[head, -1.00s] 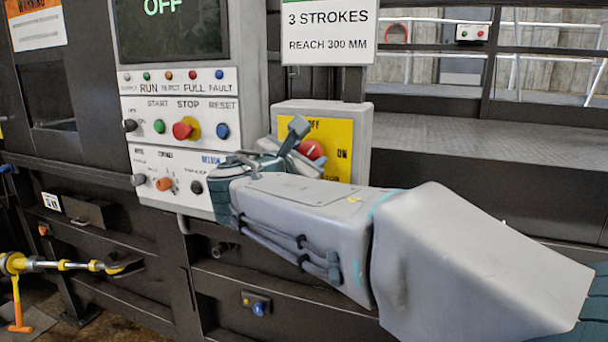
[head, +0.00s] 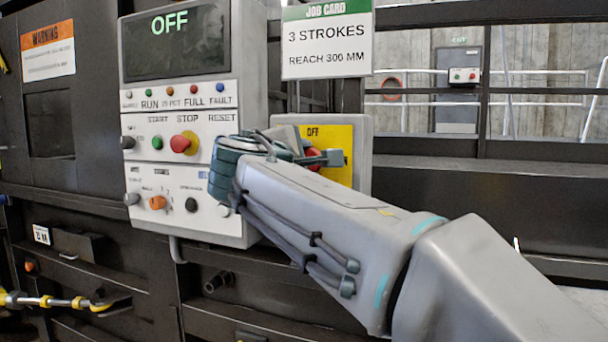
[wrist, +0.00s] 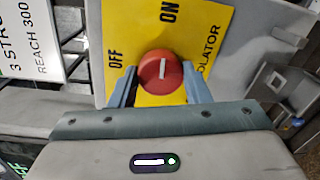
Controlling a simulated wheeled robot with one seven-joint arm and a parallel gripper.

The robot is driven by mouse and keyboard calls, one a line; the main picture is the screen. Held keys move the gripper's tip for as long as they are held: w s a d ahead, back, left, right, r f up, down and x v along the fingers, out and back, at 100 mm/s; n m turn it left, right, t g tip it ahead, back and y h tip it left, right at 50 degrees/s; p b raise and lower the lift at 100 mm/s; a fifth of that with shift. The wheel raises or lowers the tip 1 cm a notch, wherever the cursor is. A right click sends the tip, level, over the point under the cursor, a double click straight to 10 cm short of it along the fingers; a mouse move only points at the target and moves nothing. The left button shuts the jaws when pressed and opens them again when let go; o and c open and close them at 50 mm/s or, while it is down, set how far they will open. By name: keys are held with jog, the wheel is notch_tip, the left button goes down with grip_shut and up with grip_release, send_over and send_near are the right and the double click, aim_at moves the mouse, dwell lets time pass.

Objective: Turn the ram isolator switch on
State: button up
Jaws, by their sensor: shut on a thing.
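The ram isolator switch is a red round knob (wrist: 161,72) on a yellow plate (wrist: 215,35) marked OFF, ON and ISOLATOR. In the wrist view, its white mark stands upright and lines up with the ON label above; OFF is to the left. My gripper (wrist: 160,82) is shut on the knob, one finger on each side. In the head view the knob (head: 313,153) is mostly hidden behind my gripper (head: 318,158). The yellow plate (head: 340,137) sits on a grey box (head: 362,150), its ON label covered.
Left of the switch is a control panel (head: 214,100) with buttons, knobs and a display (head: 175,42) reading OFF. A job card (head: 328,42) hangs above the switch. A red stop button (head: 181,144) is close to my wrist. Dark machine rails run below.

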jog(key=shift+f+m+b, duration=0.1)
jog(key=shift+m+b, duration=0.25)
jog(key=shift+m, duration=0.15)
jog(key=o, duration=1)
jog(key=v, duration=1.4)
jog(key=shift+w+d, duration=0.1)
